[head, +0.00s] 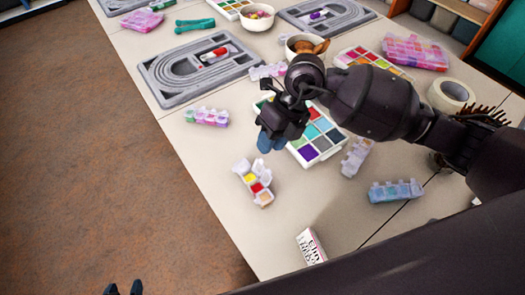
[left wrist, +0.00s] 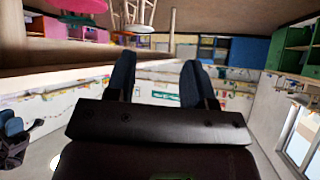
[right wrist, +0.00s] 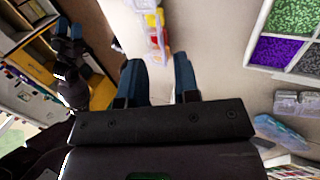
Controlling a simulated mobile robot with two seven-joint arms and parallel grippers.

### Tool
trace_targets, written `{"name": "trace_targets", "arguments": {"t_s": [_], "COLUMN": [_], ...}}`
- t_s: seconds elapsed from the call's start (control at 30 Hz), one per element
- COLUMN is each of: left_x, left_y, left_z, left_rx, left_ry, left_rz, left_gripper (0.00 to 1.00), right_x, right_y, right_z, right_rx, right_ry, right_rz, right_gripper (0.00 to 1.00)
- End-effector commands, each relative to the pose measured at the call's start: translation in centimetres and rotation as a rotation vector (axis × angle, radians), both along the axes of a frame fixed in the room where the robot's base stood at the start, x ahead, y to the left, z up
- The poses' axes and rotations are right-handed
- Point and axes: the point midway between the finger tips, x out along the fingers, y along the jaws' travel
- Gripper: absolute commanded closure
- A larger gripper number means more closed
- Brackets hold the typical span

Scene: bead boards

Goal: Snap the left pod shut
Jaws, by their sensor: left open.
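A small pod (head: 250,188) with white, yellow, red and orange cells lies on the table near its left edge. Its clear lids stand up at the far end; the state of the other lids is too small to tell. It also shows at the top of the right wrist view (right wrist: 158,42), just beyond the fingertips. My right gripper (head: 270,143) hangs above and beyond this pod, fingers apart, apparently empty. My left gripper (head: 123,288) shows only its fingertips at the bottom, off the table; in the left wrist view (left wrist: 158,75) it is open and empty.
A bead tray (head: 318,137) lies under my right arm. Other pods lie at the left (head: 207,117), right of the tray (head: 355,157) and farther right (head: 396,191). A small white box (head: 311,246) is near the front. Grey track boards (head: 160,80) lie farther back.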

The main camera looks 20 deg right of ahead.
Motion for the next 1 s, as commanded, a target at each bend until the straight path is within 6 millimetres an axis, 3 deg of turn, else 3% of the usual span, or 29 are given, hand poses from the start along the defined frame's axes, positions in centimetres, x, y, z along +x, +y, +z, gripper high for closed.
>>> {"name": "trace_targets", "arguments": {"t_s": [0.03, 0.23, 0.7, 0.9, 1.0], "left_x": [0.1, 0.8, 0.6, 0.5, 0.5], "left_y": [-0.1, 0.0, 0.4, 0.3, 0.2], "left_z": [-0.7, -1.3, -1.6, -1.6, -1.6], "left_rx": [0.000, 0.006, 0.012, 0.008, 0.007], "left_ry": [0.005, 0.002, 0.010, 0.010, 0.010], "left_rz": [-0.003, -0.013, -0.013, -0.010, -0.009], "left_gripper": [0.51, 0.51, 0.51, 0.51, 0.51], "right_x": [-0.2, -0.5, -0.5, -0.5, -0.5], "right_y": [0.4, 1.3, 1.7, 1.7, 1.7], "right_z": [-1.5, -3.2, -3.6, -3.6, -3.6], "right_rx": [0.001, 0.001, 0.000, 0.000, 0.000], "right_ry": [0.010, 0.006, -0.002, -0.002, -0.002], "right_rz": [0.001, 0.001, -0.001, -0.001, -0.001], "right_gripper": [0.71, 0.71, 0.71, 1.00, 1.00]}}
